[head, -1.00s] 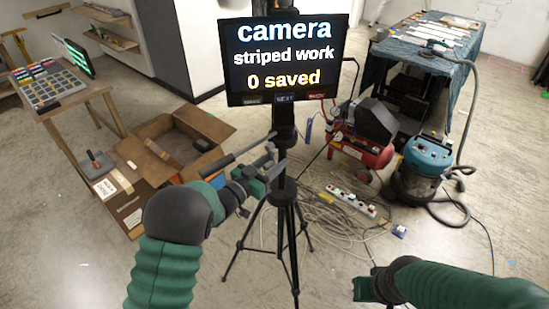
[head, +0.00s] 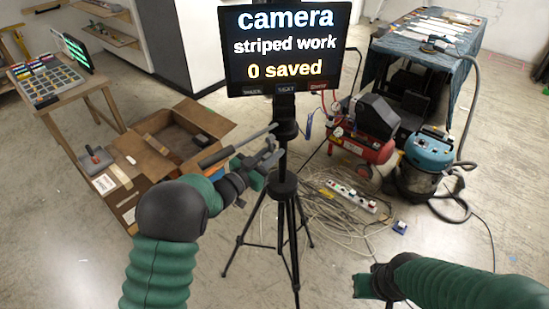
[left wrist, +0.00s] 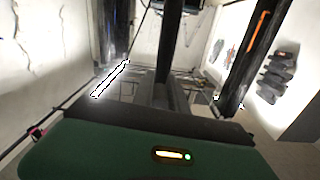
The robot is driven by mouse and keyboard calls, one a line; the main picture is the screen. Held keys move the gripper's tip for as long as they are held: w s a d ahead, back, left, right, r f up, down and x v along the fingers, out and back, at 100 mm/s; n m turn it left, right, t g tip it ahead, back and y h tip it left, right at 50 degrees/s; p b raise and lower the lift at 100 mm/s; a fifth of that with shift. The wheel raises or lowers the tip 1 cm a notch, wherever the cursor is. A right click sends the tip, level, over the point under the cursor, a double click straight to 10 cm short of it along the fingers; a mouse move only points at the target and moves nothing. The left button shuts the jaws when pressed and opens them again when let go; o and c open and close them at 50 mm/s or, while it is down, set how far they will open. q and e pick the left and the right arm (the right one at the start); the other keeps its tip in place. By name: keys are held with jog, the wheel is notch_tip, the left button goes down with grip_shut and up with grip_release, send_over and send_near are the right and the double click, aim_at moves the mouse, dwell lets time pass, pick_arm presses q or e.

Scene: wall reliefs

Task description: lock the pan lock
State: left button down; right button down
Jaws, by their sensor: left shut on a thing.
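A black tripod (head: 283,188) stands in the middle of the head view and carries a screen (head: 288,45) reading "camera, striped work, 0 saved". A dark pan handle (head: 232,147) slants out to the left from below the screen. My left gripper (head: 264,164) is at the tripod's head, under the handle, shut on a small part there, seemingly the pan lock. The fingers hide most of that part. In the left wrist view a dark upright post (left wrist: 168,45) rises beyond the green gripper body. My right gripper (head: 368,284) is low at the right, away from the tripod; its jaws are unclear.
An open cardboard box (head: 185,140) and a wooden table (head: 60,85) stand at the left. A red compressor (head: 368,148), a blue vacuum (head: 428,155) and a power strip (head: 350,196) with tangled cables lie right of the tripod.

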pick_arm(q)
jog(key=shift+w+a+m, duration=0.2)
jog(key=shift+a+m, duration=0.05)
jog(key=shift+m, duration=0.45)
pick_arm(e)
jog(key=shift+x, duration=0.9)
pick_arm(q)
jog(key=c, duration=1.3)
grip_release()
pick_arm(e)
jog(key=shift+s, duration=0.2)
pick_arm(q)
jog(key=shift+b, duration=0.3)
jog(key=b+v, duration=0.3)
jog(key=v, duration=1.3)
jog(key=shift+s+a+b, duration=0.3)
jog(key=shift+b, duration=0.05)
pick_arm(e)
jog(key=x, duration=0.3)
jog(key=shift+s+f, duration=0.35)
jog(key=shift+f, duration=0.1)
